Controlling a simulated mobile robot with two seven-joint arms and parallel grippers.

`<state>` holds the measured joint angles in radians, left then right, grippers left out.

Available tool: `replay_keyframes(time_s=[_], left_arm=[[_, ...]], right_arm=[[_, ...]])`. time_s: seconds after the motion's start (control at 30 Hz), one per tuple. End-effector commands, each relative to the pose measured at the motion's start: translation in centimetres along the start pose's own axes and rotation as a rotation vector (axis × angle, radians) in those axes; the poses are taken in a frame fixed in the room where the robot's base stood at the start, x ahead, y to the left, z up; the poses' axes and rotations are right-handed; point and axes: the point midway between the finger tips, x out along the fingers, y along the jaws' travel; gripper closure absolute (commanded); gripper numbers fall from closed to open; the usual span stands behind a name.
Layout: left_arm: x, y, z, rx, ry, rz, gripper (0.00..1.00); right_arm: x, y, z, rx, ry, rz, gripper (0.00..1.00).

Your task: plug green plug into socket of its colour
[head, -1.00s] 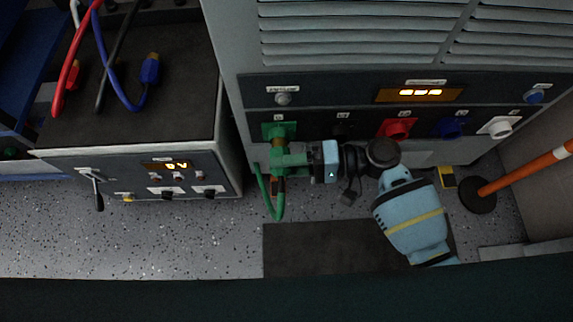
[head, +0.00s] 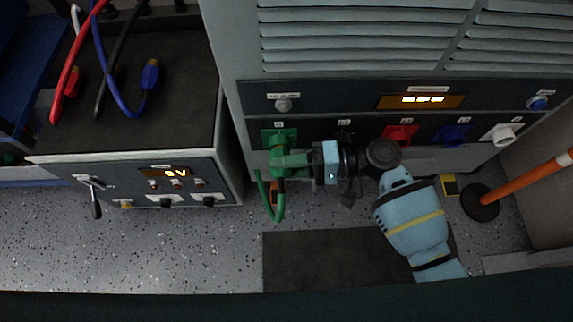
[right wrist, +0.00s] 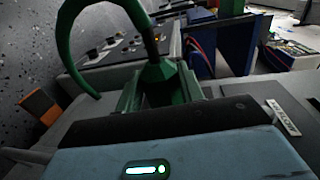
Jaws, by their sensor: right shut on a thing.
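The green plug (head: 278,158) is at the green socket (head: 291,134), the leftmost of the row on the large grey cabinet. Its body meets the socket in the head view, with no brass showing between them. Its green cable (head: 279,208) loops down below. My right gripper (head: 288,162) is shut on the plug from the right side. In the right wrist view the green plug (right wrist: 163,72) stands between the fingers; the socket's mouth is hidden there. My left gripper is not in view.
Black, red (head: 400,134), blue (head: 453,134) and white (head: 503,134) sockets continue the row to the right. A smaller box (head: 130,170) with red, blue and black cables stands at left. An orange pole (head: 530,180) on a dark base stands at right.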

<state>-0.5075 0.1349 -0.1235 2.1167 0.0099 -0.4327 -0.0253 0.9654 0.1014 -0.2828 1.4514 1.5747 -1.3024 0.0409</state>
Motion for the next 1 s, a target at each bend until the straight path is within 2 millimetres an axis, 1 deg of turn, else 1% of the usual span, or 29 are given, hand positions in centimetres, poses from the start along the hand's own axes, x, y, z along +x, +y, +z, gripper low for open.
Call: replay_keyframes(time_s=[0.77,0.8,0.9,1.0], left_arm=[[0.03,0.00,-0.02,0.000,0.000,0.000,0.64],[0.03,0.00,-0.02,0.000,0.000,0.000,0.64],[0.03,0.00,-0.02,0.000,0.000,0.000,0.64],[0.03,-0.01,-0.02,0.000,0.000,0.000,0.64]], right_arm=[[-0.01,-0.13,-0.20,-0.002,0.002,-0.001,0.82],[-0.01,-0.14,-0.21,-0.003,0.002,-0.001,0.61],[-0.02,-0.15,-0.24,-0.003,0.003,-0.001,0.48],[-0.03,-0.16,-0.26,-0.003,0.003,-0.001,0.37]])
